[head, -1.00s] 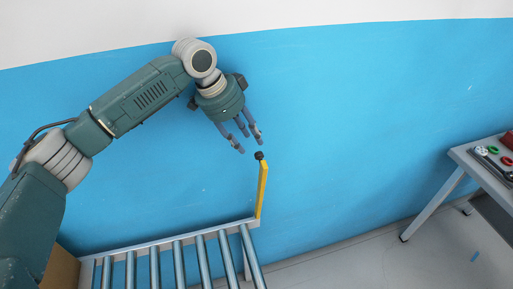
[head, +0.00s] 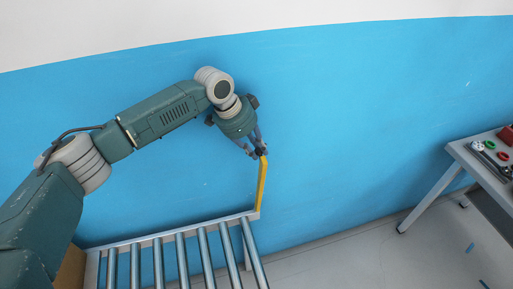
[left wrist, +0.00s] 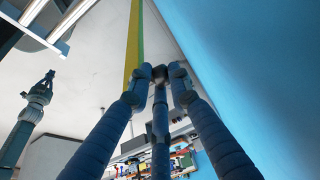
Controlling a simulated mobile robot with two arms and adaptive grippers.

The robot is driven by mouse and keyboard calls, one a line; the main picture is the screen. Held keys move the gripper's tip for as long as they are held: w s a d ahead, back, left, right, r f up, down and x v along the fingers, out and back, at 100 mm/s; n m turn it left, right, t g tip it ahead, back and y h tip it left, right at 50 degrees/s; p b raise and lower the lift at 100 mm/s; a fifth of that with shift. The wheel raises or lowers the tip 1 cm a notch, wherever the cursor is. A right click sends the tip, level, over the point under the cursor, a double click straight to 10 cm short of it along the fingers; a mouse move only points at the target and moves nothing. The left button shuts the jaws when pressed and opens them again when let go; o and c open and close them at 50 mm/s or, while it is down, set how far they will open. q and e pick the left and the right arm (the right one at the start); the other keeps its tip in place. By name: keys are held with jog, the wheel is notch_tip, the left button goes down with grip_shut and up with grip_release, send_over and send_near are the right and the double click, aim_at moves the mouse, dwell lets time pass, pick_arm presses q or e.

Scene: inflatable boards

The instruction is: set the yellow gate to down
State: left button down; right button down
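The yellow gate (head: 262,185) is a narrow yellow bar with a dark knob (head: 259,152) at its top. It stands nearly upright at the right far corner of the roller conveyor (head: 228,218). My left gripper (head: 257,151) is at the knob, with its fingers closed in around it. In the left wrist view, the fingertips (left wrist: 161,75) sit against both sides of the dark knob, and the yellow bar (left wrist: 133,40) runs away behind it. My right gripper (left wrist: 47,80) shows small at the left of that view; its fingers are too small to judge.
A blue wall (head: 350,110) stands close behind the gate and my left arm. A grey table (head: 455,150) with red, green and metal items is at the right. A brown box (head: 70,268) is at the conveyor's left. Floor between conveyor and table is clear.

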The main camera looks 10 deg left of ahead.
pick_arm(q)
jog(key=shift+s, duration=0.2)
jog(key=s+d+f+t+y+b, duration=0.1)
jog(key=s+d+f+t+b, duration=0.1)
jog(key=s, duration=0.8)
jog(key=s+d+f+m+t+y+b, duration=0.1)
jog(key=s+d+f+t, duration=0.3)
jog(key=s, duration=0.5)
notch_tip(320, 180, down, 2)
jog(key=shift+s+d+f+b, duration=0.2)
jog(key=shift+s+d+b, duration=0.25)
jog(key=shift+d, duration=0.65)
jog(key=c, duration=1.6)
grip_release()
jog(key=shift+a, duration=0.1)
jog(key=shift+m, duration=0.3)
jog(key=v, duration=0.7)
jog(key=shift+s+r, duration=0.15)
